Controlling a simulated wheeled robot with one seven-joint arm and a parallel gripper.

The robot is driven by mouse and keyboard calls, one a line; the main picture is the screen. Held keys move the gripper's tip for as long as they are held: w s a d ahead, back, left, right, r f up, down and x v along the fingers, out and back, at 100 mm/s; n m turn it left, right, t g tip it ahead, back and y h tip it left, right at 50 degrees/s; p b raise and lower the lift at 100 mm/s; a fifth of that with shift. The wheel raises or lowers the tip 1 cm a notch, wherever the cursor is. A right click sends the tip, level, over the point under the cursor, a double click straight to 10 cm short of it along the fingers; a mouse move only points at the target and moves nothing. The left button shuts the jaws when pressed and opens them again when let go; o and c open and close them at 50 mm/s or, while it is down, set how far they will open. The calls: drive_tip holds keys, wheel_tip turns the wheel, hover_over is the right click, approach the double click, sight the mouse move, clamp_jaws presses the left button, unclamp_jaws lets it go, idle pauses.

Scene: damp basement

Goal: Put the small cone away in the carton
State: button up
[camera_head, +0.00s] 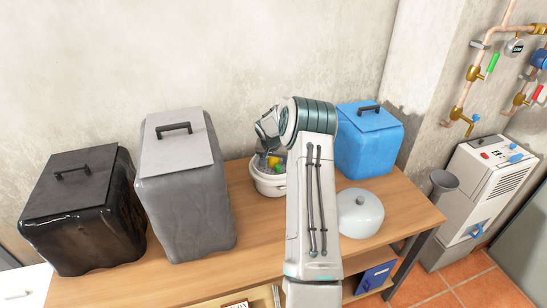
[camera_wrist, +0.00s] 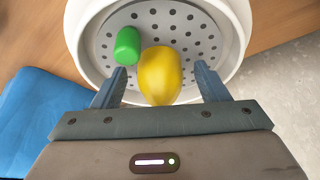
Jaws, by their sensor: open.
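My gripper (camera_wrist: 159,74) is open in the wrist view, its two fingers on either side of a smooth yellow rounded thing (camera_wrist: 160,75). I cannot tell whether the fingers touch it. A small green rounded cylinder (camera_wrist: 127,46) lies to its left. Both are in a white bowl (camera_wrist: 238,30) with a grey perforated floor. The bowl also shows in the head view (camera_head: 268,186), partly behind my arm. Nothing is clearly recognisable as a small cone. A carton is not clearly in view; a printed thing (camera_head: 236,305) at the bottom edge is cut off.
A blue box (camera_head: 375,278) sits on the shelf below.

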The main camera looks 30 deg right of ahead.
drive_tip(key=c, duration=1.1)
drive_tip(key=shift+o, duration=0.2)
drive_tip(key=shift+r, duration=0.15)
drive_tip(key=shift+r+p, duration=0.8)
drive_tip(key=shift+r, duration=1.35)
